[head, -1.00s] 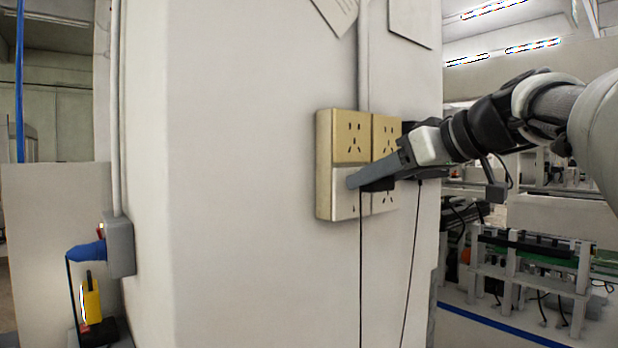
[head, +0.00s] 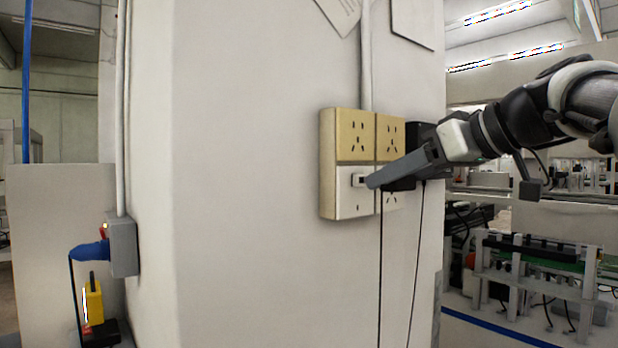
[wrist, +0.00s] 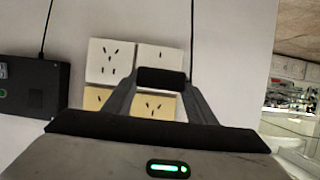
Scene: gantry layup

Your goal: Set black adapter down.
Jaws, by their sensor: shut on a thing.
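My gripper (head: 374,183) is shut on the black adapter (head: 400,185), which hangs just in front of the socket panel on the pillar. In the wrist view the adapter (wrist: 162,78) sits between the two fingertips, over the join between white and yellow sockets. It appears apart from the panel, but the gap is hard to judge. A thin black cable (head: 380,270) hangs down from the adapter. The panel has yellow sockets (head: 350,132) above and white sockets (head: 348,205) below. The gripper and adapter cover part of the right-hand sockets in the head view.
A black box (head: 421,137) is fixed on the pillar right of the sockets, with a second cable (head: 416,260) hanging below. A grey wall box (head: 122,246) with a blue plug (head: 90,251) is at left. A workbench rack (head: 535,270) stands behind at right.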

